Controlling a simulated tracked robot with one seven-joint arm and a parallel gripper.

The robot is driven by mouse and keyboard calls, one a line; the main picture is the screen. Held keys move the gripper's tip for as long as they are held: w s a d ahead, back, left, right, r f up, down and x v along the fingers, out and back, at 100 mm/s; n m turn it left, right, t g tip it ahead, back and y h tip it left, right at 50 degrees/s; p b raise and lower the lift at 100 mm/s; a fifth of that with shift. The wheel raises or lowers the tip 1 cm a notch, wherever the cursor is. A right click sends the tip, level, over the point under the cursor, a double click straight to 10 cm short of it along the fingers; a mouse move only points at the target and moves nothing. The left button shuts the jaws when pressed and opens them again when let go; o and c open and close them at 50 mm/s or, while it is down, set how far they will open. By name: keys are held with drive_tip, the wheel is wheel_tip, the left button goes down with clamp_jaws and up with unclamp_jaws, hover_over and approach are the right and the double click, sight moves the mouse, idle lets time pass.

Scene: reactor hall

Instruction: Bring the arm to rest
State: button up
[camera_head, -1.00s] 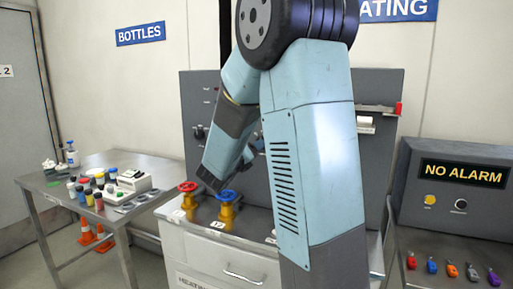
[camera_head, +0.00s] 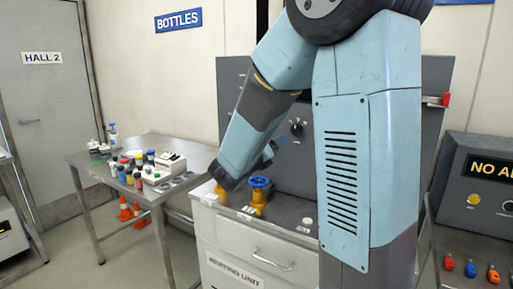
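My arm (camera_head: 365,150) fills the middle and right of the head view. It is folded: one large light-blue link stands upright and another link (camera_head: 262,110) slants down to the left, its lower end in front of the heating unit's left valve. A small light-blue part of the arm (camera_head: 268,154) shows behind the slanting link. My gripper cannot be made out; it is hidden behind the arm. I cannot tell whether it touches or holds anything.
The heating unit (camera_head: 235,262) has a blue-handled valve (camera_head: 259,184) and a yellow valve body (camera_head: 221,196) close to the arm. A steel table (camera_head: 90,157) with bottles stands left. An alarm panel (camera_head: 485,180) is right. Orange cones (camera_head: 125,212) stand under the table.

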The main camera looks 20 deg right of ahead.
drive_tip(key=s+d+f+m+g+y, duration=0.15)
drive_tip(key=s+m+g, duration=0.25)
drive_tip(key=s+m, duration=0.4)
drive_tip(key=s+d+f+m+g+y, duration=0.1)
drive_tip(key=s+d+m+g+y, duration=0.25)
drive_tip(key=s+m, duration=0.5)
drive_tip(key=s+a+m+t+y, duration=0.1)
drive_tip(key=s+a+m+y, duration=0.4)
drive_tip(key=a+m, duration=0.2)
drive_tip(key=s+a+r+m+t+y, duration=0.1)
drive_tip(key=s+a+m+y, duration=0.3)
drive_tip(key=a+m, duration=0.3)
drive_tip(key=shift+s+r+m+y, duration=0.2)
drive_tip(key=shift+s+m+y, duration=0.15)
drive_tip(key=shift+m+y, duration=0.3)
drive_tip(key=shift+t, duration=0.25)
